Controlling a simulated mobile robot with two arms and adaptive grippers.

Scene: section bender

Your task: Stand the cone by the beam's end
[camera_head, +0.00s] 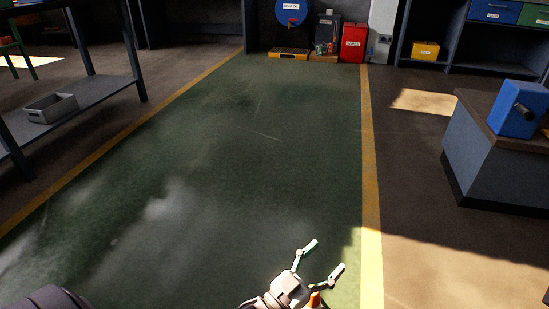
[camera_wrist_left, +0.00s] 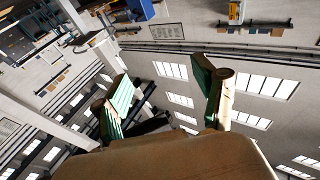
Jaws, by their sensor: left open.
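My left gripper (camera_head: 326,257) is low in the head view, over the green floor, with its two fingers spread and nothing between them. In the left wrist view its fingers (camera_wrist_left: 163,78) are also apart, with only the distant hall between them. A small orange patch (camera_head: 315,299) shows right beside the gripper at the bottom edge of the head view. Too little of it shows to tell whether it is the cone. I see no beam that I can make out in either view. My right gripper is not in view.
The green floor lane (camera_head: 230,150) is clear, edged by yellow lines. A red bin (camera_head: 353,43) and other items stand at its far end. A bench with a blue vise-like block (camera_head: 520,108) stands right. A shelf holding a grey tray (camera_head: 50,108) stands left.

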